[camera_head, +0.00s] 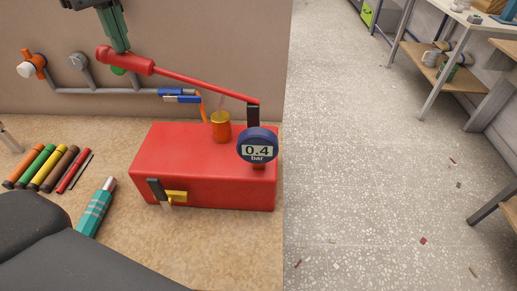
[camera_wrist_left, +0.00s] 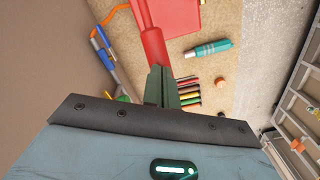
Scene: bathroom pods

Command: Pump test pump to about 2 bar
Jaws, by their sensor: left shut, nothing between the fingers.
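The red test pump (camera_head: 200,165) stands on the worktop, its box body upright. Its blue round gauge (camera_head: 257,146) reads 0.4 bar. The pump lever (camera_head: 205,83) slopes up to the left from a dark post and ends in a thick red grip (camera_head: 125,60). My left gripper (camera_head: 121,47) has dark green fingers, shut and empty, pointing down at the grip from above. In the left wrist view the shut fingers (camera_wrist_left: 161,88) overlap the end of the red lever (camera_wrist_left: 153,45). Whether they touch it I cannot tell. My right gripper is not in view.
A grey pipe (camera_head: 110,91) with valves runs along the wall behind, with a blue fitting (camera_head: 180,96) and orange hose at its end. Several coloured sticks (camera_head: 45,167) and a teal tube (camera_head: 96,208) lie left of the pump.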

